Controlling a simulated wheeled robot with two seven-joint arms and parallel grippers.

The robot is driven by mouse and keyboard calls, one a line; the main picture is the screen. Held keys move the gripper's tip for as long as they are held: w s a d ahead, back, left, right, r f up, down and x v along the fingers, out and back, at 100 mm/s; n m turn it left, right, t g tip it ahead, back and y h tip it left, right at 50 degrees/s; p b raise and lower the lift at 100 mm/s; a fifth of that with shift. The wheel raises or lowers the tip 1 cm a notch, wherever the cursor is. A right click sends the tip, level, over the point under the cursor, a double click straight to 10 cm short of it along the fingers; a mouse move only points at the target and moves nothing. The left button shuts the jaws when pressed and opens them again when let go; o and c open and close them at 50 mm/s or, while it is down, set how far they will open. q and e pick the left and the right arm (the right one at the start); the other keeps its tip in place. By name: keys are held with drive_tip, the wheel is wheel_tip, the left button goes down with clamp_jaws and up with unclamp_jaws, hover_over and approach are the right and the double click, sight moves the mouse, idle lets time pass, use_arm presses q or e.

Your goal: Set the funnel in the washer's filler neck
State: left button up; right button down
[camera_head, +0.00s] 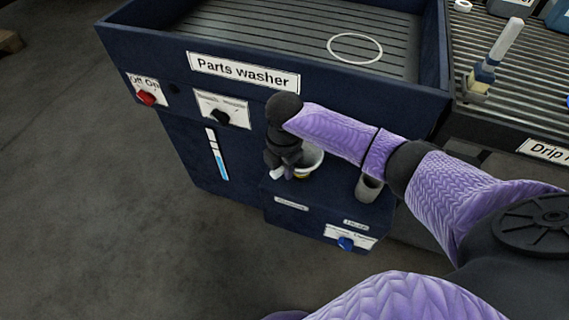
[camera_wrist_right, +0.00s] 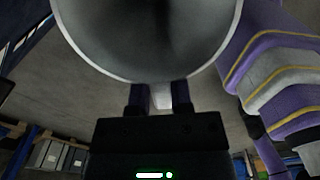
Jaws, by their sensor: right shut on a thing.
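The funnel (camera_head: 313,160) is a pale grey bowl over the low front ledge of the parts washer (camera_head: 185,145). My right gripper (camera_head: 285,170) is shut on it at the funnel's left side, partly hiding it. In the right wrist view the wide funnel mouth (camera_wrist_right: 150,35) fills the top, and a pale part of it sits between the fingers of my right gripper (camera_wrist_right: 160,97). A bit of yellow shows just under the funnel; I cannot tell whether it is the filler neck or whether the spout is inside anything. My left gripper is not in view.
A grey cylinder (camera_head: 369,188) stands on the ledge's right part, near my right forearm. A blue knob (camera_head: 345,243) and a red knob (camera_head: 147,97) are on the washer's front. A ribbed drip tray (camera_head: 530,85) with a brush-like tool (camera_head: 490,65) is at right.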

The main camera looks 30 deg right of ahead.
drive_tip(key=shift+f, duration=0.3)
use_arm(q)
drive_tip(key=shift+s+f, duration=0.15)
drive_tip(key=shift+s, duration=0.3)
use_arm(e)
drive_tip(key=shift+f, duration=0.25)
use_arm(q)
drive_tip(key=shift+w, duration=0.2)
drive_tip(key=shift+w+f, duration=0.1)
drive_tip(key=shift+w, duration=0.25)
use_arm(e)
drive_tip(key=shift+r, duration=0.1)
